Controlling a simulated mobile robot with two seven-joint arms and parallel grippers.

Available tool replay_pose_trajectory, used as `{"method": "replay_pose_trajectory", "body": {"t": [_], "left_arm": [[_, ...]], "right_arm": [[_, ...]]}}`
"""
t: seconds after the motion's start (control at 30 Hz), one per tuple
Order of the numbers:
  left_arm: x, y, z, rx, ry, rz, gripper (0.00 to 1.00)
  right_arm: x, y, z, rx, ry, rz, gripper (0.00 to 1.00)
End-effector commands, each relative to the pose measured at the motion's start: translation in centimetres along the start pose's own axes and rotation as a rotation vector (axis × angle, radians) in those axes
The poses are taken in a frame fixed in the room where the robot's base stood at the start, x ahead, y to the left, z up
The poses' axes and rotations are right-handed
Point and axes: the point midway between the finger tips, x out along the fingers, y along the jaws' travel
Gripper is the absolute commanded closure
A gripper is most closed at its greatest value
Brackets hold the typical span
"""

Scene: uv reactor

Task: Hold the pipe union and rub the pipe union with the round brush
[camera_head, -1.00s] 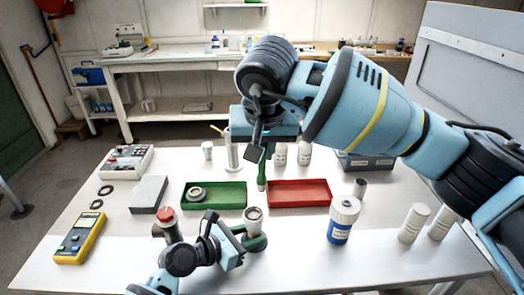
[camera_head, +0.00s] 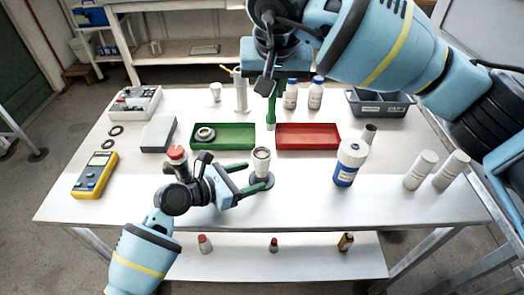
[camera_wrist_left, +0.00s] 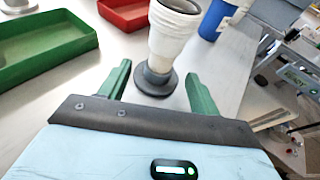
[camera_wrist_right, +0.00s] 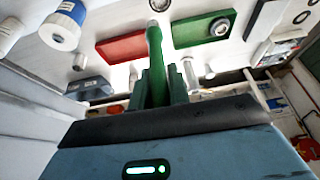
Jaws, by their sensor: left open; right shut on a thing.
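A white ribbed piece with a dark open top, seemingly the pipe union (camera_head: 261,158), stands upright on a dark round base near the middle of the table. It also shows in the left wrist view (camera_wrist_left: 174,38). My left gripper (camera_head: 258,174) is open, low over the table, with its green fingers on either side of the piece's lower end. Whether they touch it is unclear. My right gripper (camera_wrist_right: 165,85) is shut on a green-handled tool with a pale tip, seemingly the round brush (camera_head: 272,108). The tool points down, behind the piece and near the trays.
A green tray (camera_head: 240,149) with a ring-shaped part and a red tray (camera_head: 310,147) lie behind the pipe union. A red-capped container (camera_head: 177,155) stands left, close to my left arm. A blue-and-white bottle (camera_head: 346,170) stands right. The front strip of table is clear.

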Motion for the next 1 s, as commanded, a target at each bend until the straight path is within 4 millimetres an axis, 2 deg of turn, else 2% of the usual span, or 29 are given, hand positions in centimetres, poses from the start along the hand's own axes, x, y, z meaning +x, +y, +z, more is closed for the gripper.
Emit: {"method": "replay_pose_trajectory", "body": {"t": [0.03, 0.2, 0.4, 0.6, 1.0], "left_arm": [[-1.2, 0.0, -0.1, 0.001, 0.001, 0.002, 0.37], [-4.6, 0.0, -0.1, 0.001, 0.001, 0.002, 0.37], [-7.3, 0.0, -0.1, 0.0, 0.002, 0.0, 0.37], [-8.4, 0.0, 0.0, 0.001, 0.0, 0.001, 0.37], [-8.4, 0.0, 0.0, 0.0, 0.001, 0.0, 0.37]], "right_arm": [[0.0, 0.0, 0.0, 0.0, 0.0, 0.0, 1.0], [0.0, 0.0, 0.0, 0.0, 0.0, 0.0, 1.0], [0.0, 0.0, 0.0, 0.0, 0.0, 0.0, 1.0], [0.0, 0.0, 0.0, 0.0, 0.0, 0.0, 1.0], [0.0, 0.0, 0.0, 0.0, 0.0, 0.0, 1.0]]}}
